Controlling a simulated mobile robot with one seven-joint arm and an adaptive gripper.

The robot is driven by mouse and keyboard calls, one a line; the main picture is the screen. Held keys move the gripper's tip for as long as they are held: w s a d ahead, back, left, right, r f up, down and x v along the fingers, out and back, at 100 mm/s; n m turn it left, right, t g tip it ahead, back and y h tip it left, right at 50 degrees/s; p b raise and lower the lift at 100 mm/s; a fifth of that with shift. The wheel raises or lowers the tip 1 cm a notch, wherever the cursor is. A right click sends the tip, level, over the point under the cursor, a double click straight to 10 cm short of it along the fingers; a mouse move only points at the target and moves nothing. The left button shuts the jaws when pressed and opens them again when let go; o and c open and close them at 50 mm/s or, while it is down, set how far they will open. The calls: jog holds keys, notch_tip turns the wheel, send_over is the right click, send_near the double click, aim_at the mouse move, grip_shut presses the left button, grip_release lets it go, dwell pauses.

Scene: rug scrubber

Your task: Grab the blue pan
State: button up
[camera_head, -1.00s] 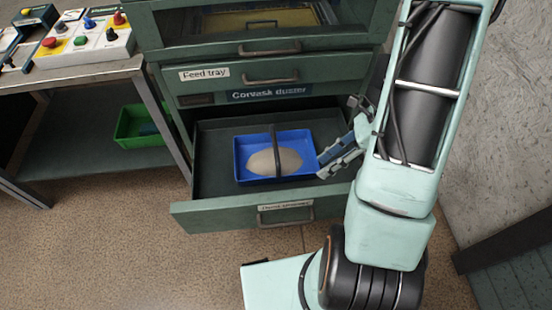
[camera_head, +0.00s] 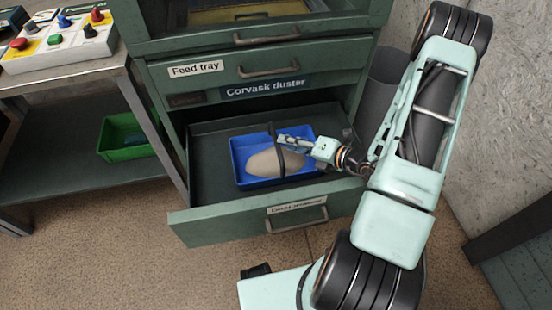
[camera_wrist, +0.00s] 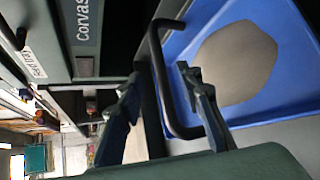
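The blue pan (camera_head: 237,160) sits in the open bottom drawer, with a pile of beige powder in it and a dark arched handle (camera_head: 274,150) across its middle. My gripper (camera_head: 284,141) is over the pan at the upper part of the handle, reaching in from the right. In the wrist view, my gripper's two fingers (camera_wrist: 160,90) are spread apart, and the handle (camera_wrist: 158,70) shows between them. I cannot tell whether either finger touches it. The pan's blue wall (camera_wrist: 180,50) and powder (camera_wrist: 237,63) lie to the right there.
The drawer (camera_head: 215,228) is pulled out from a green cabinet, below the closed Feed tray drawer (camera_head: 215,80). A metal bench (camera_head: 70,85) with a button panel stands at left, a green bin (camera_head: 125,152) on its lower shelf. A wall is at right.

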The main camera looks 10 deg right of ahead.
jog(key=b+x, duration=0.1)
jog(key=x, duration=0.3)
jog(key=shift+w+a+f, duration=0.2)
jog(key=shift+w+a, duration=0.05)
grip_shut()
jog(key=shift+r, duration=0.1)
